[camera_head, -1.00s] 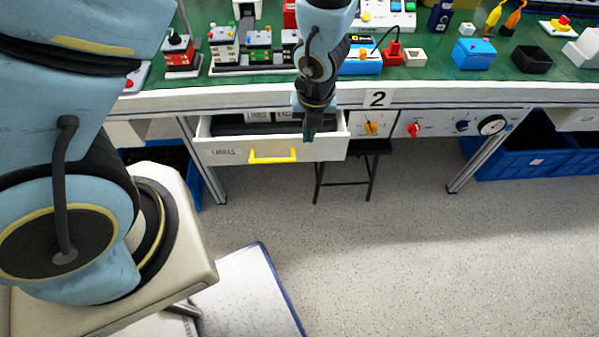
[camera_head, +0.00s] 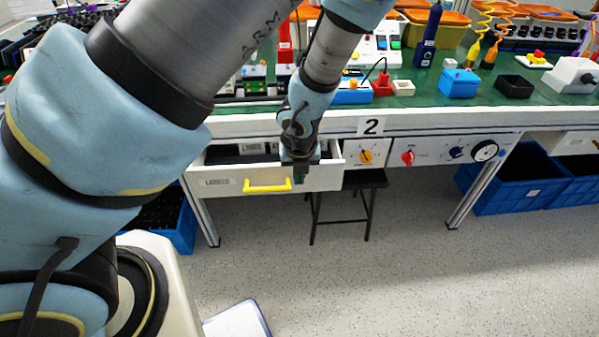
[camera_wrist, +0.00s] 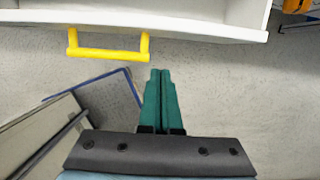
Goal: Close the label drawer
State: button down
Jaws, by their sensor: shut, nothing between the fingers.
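The label drawer (camera_head: 222,182) is a white drawer with a yellow handle (camera_head: 267,186), pulled out under the workbench. Black contents show inside it. In the wrist view its front edge (camera_wrist: 200,24) and yellow handle (camera_wrist: 108,48) are at the top. My gripper (camera_head: 299,178) is at the drawer's front, right of the handle. Its green fingers (camera_wrist: 160,75) are together with nothing between them. They are apart from the handle; whether they touch the drawer front I cannot tell.
A panel with orange, red and blue knobs (camera_head: 366,157) lies right of the drawer. The green benchtop (camera_head: 420,103) above is crowded. A black stool (camera_head: 345,210) stands below, and blue crates (camera_head: 505,185) stand at right. The floor in front is open.

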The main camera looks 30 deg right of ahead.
jog(key=shift+w+d+r+p, duration=0.1)
jog(key=shift+w+d+p, duration=0.15)
jog(key=shift+w, duration=0.35)
jog(key=shift+w+d+r+p, duration=0.1)
jog(key=shift+w+d+p, duration=0.2)
jog(key=shift+w, duration=0.25)
jog(key=shift+w+d+p, duration=0.2)
jog(key=shift+w+d, duration=0.05)
jog(key=shift+w, duration=0.35)
jog(key=w+p, duration=0.1)
jog(key=w+d+p, duration=0.1)
jog(key=w, duration=0.1)
jog(key=w+d+p, duration=0.1)
jog(key=p, duration=0.1)
jog(key=shift+w, duration=0.2)
